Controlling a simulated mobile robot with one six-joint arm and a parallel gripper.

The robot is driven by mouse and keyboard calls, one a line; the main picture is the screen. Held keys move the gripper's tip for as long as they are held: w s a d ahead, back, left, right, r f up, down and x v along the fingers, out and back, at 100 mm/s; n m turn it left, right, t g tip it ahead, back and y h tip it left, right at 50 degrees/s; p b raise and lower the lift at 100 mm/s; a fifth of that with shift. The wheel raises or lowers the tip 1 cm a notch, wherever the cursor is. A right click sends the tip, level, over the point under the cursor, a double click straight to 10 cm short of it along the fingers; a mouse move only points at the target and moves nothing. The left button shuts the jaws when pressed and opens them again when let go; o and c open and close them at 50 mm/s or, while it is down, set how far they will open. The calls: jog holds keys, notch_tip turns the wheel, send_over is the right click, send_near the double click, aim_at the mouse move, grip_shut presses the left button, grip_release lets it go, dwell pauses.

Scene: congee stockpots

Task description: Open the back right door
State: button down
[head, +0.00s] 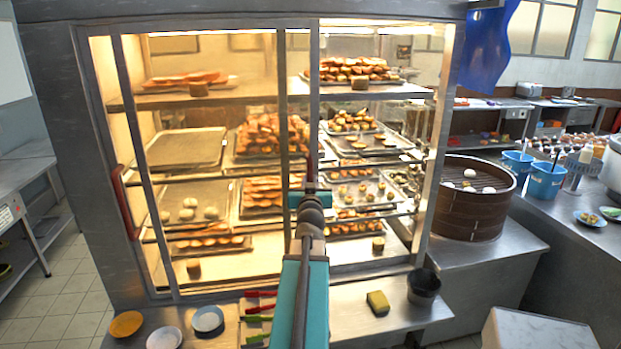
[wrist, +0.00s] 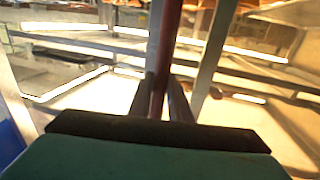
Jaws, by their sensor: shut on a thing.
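The glass-fronted food cabinet has a left sliding door with a red handle (head: 125,203) at its left edge. The back right door's upright (head: 314,95) stands just right of the left door's upright (head: 282,110); its pane appears to overlap behind the left door. The right half of the front looks clear, with no pane seen across it. My gripper (head: 311,183) is at that upright, shut on the red door handle (head: 312,162). In the wrist view, the handle (wrist: 166,40) runs between my gripper's two fingers (wrist: 166,100).
Shelves hold trays of pastries (head: 350,70) and buns. A dark cup (head: 424,286), a yellow sponge (head: 378,302), tongs (head: 259,308) and plates (head: 207,319) lie on the front ledge. A bamboo steamer (head: 475,200) stands right of the cabinet.

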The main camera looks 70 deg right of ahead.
jog(key=shift+r, duration=0.15)
dwell(0.3)
jog(key=c, duration=1.6)
grip_release()
jog(key=shift+d, duration=0.1)
jog(key=shift+c, duration=0.2)
jog(key=v, duration=0.1)
jog(key=b+v, duration=0.2)
jog(key=shift+w+f, duration=0.25)
jog(key=a+b, duration=0.1)
jog(key=b, duration=0.3)
jog(key=shift+s+a, duration=0.15)
